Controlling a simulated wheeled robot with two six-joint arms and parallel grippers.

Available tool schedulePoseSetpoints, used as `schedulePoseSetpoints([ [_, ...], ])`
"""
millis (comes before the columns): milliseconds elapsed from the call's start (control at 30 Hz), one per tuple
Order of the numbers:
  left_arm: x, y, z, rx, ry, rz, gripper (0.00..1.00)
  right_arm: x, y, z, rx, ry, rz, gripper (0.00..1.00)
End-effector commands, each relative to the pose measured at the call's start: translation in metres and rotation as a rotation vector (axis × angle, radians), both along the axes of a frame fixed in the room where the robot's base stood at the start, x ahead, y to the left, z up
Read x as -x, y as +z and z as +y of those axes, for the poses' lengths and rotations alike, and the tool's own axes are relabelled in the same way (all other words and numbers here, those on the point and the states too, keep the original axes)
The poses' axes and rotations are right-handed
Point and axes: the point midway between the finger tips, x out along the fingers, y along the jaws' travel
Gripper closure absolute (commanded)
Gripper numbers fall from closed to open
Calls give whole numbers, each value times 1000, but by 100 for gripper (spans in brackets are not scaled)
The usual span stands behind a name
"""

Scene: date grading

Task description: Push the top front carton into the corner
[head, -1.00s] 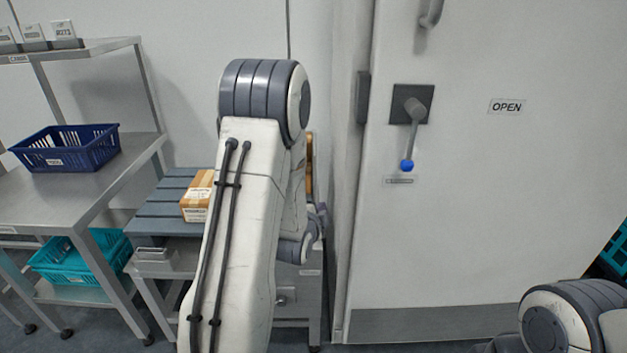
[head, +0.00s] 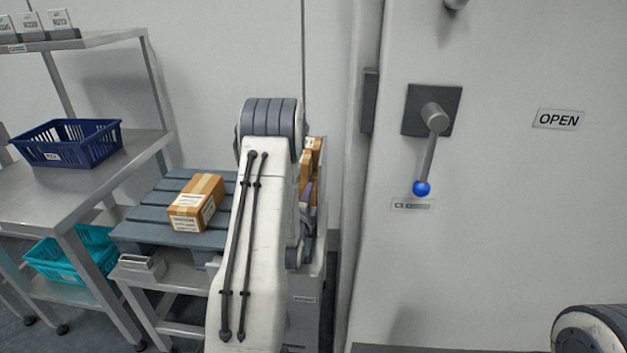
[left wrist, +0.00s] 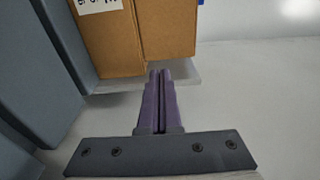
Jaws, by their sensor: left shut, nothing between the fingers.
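One brown carton with white labels (head: 197,202) lies on the slatted grey pallet (head: 140,228), left of my left arm. More cartons (head: 312,152) show behind my arm at the pallet's right side, mostly hidden by it. In the left wrist view two brown cartons, a labelled one (left wrist: 108,45) and a plain one (left wrist: 167,30), stand side by side. My left gripper (left wrist: 160,73) has its purple fingers shut and empty, with the tips close to the cartons' lower edge; I cannot tell whether they touch. In the head view it is mostly hidden behind my arm. My right gripper is out of view.
A steel table (head: 35,190) with a blue basket (head: 70,145) stands at the left, teal crates (head: 75,262) below it. A white door with a lever handle (head: 430,150) is at the right. Bare pallet slats lie around the lone carton.

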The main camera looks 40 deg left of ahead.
Motion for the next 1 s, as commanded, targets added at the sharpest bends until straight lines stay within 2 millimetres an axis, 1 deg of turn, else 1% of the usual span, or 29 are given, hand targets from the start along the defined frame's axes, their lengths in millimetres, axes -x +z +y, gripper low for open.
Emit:
schedulePoseSetpoints([
  [33,-10,1,3,-1,-3,-3,100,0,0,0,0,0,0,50],
  [200,-35,0,15,1,-2,-2,100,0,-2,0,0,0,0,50],
  [300,-45,-1,20,1,-1,0,100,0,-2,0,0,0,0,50],
  [400,-50,0,24,2,-1,0,100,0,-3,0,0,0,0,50],
  [767,-51,0,27,3,2,1,100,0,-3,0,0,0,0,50],
  [1000,-33,-1,36,3,4,1,100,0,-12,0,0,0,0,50],
])
